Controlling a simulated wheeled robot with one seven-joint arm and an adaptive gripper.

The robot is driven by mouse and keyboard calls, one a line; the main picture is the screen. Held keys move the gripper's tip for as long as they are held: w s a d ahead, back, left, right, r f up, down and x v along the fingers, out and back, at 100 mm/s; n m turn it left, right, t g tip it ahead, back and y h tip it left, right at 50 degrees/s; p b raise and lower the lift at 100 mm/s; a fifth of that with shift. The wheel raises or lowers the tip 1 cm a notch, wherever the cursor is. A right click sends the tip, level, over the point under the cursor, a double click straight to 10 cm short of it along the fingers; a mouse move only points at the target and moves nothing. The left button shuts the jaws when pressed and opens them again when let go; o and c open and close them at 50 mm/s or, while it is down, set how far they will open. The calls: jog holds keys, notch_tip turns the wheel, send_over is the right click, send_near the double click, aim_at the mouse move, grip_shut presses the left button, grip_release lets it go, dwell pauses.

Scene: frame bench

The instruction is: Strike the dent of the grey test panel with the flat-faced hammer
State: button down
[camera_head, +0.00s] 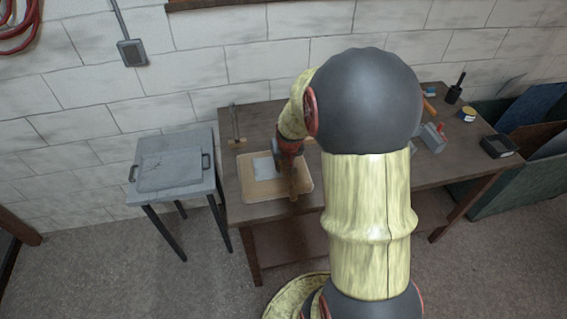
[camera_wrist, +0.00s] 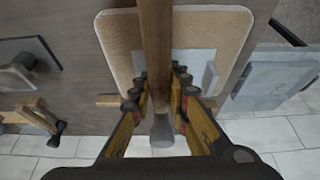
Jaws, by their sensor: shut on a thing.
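The hammer has a wooden handle (camera_wrist: 156,45) and a grey head (camera_wrist: 162,131). My gripper (camera_wrist: 158,88) is shut on the handle, with the head beyond its fingertips. In the head view my gripper (camera_head: 290,150) is over the wooden board, and the handle (camera_head: 293,181) shows below it. The head is hard to make out there. The grey test panel (camera_head: 265,169) lies on the board (camera_head: 302,189). It also shows in the wrist view (camera_wrist: 195,64), partly behind the handle and fingers. I cannot make out the dent or the gap between hammer and panel.
A grey side table (camera_head: 199,193) with a handled plate stands left of the bench. A thin rod on a wooden base (camera_head: 237,143) stands behind the board. A grey block (camera_head: 433,138), a tape roll (camera_head: 467,115) and a black box (camera_head: 499,146) sit on the right. The wall is close behind.

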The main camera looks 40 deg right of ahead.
jog(key=shift+f, duration=0.1)
notch_tip(320, 180, down, 4)
jog(key=b, duration=0.3)
jog(key=shift+f, duration=0.1)
notch_tip(320, 180, up, 8)
jog(key=p, duration=0.4)
jog(key=shift+f, duration=0.25)
